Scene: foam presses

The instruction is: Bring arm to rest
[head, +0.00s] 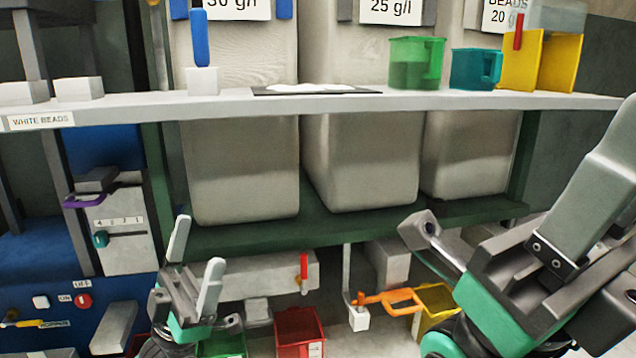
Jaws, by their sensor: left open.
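My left gripper (196,262) is at the lower left of the head view. Its two pale fingers point up and stand apart with nothing between them. It is in front of the low area under the bins. My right gripper (592,190) is large and close at the right edge. One pale finger of it shows, pointing up and right. The other finger is not clear, so I cannot tell whether it is open. I see nothing held in it.
A white shelf (250,106) crosses the view, bearing a green jug (416,63), a teal jug (474,69) and a yellow holder (520,62). Big grey bins stand behind. A blue control panel (62,292) is left. Red (300,332) and yellow (437,302) bins sit low.

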